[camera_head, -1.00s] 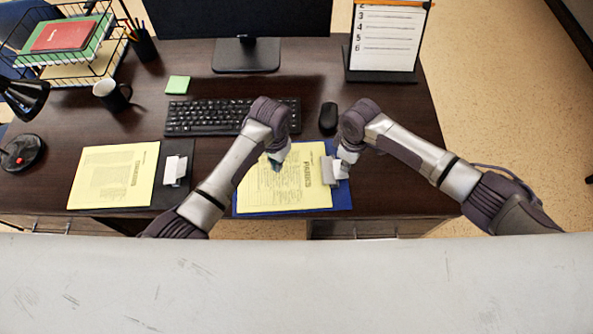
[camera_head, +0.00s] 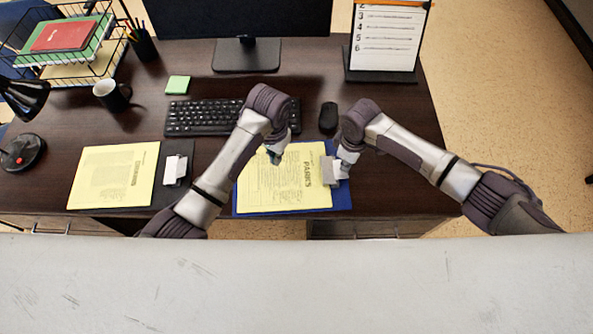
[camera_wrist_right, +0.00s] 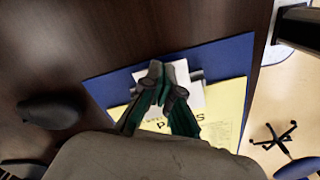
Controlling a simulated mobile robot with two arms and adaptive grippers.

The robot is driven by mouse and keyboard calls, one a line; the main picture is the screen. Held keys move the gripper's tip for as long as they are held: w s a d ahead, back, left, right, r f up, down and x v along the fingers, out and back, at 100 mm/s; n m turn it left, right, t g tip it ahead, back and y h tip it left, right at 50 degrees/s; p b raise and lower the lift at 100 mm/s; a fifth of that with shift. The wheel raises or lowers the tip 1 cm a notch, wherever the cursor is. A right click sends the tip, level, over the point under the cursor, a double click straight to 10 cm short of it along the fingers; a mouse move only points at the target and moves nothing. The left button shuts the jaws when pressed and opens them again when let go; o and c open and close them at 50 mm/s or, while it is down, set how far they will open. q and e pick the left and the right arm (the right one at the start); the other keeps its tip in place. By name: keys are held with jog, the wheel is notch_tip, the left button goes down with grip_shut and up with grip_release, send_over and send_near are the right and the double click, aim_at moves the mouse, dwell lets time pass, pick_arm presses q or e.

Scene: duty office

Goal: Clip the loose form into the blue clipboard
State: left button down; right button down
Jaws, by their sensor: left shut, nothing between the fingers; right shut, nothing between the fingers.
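The blue clipboard (camera_head: 342,199) lies at the desk's front edge, with its clip (camera_head: 328,171) at the right end. The yellow form (camera_head: 285,190) lies on the board, and its right edge reaches the clip. The clip's pale plate seems to overlap that edge, but whether it presses on the paper I cannot tell. My left gripper (camera_head: 275,156) is shut and empty over the form's upper part. My right gripper (camera_head: 341,168) is shut and empty at the clip. In the right wrist view the shut fingers (camera_wrist_right: 166,80) hide part of the clip's plate (camera_wrist_right: 190,96).
A dark clipboard (camera_head: 171,190) with another yellow sheet (camera_head: 113,178) lies to the left. The keyboard (camera_head: 215,117) and mouse (camera_head: 328,117) lie just behind my grippers. A mug (camera_head: 113,95) and lamp base (camera_head: 22,152) stand at the left.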

jog(key=shift+r, duration=3.5)
